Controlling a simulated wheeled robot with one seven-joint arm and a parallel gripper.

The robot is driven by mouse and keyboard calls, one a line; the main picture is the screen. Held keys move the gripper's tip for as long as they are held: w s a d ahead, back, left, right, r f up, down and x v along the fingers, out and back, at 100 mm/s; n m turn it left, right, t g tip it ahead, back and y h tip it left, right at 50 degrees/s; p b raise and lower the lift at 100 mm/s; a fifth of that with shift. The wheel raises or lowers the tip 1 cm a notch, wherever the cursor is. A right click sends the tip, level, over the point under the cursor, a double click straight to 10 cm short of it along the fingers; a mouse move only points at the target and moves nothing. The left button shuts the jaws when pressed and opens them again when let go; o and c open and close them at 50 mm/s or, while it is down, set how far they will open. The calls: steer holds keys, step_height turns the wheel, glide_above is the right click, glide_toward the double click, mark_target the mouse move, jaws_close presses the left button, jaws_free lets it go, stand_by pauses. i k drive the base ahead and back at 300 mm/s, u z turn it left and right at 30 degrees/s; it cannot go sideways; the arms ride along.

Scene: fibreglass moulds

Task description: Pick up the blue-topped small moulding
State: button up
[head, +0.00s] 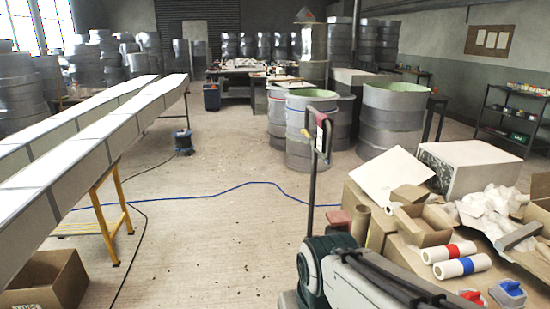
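A small pale moulding with a blue top (508,293) is at the bottom right of the head view, near the picture's lower edge. Beside it, to its left, is a similar small piece with a red top (472,297), partly cut off by the lower edge. My gripper does not show in this view, so its place and state cannot be seen.
White rolls with a red band (448,252) and a blue band (462,267) lie just behind. Open cardboard boxes (422,226) crowd that area.

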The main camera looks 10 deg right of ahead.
mark_target(508, 294)
steer(key=z, duration=0.45)
steer(key=i, duration=1.35)
steer(key=z, duration=1.9)
steer(key=i, duration=1)
steer(key=z, duration=0.8)
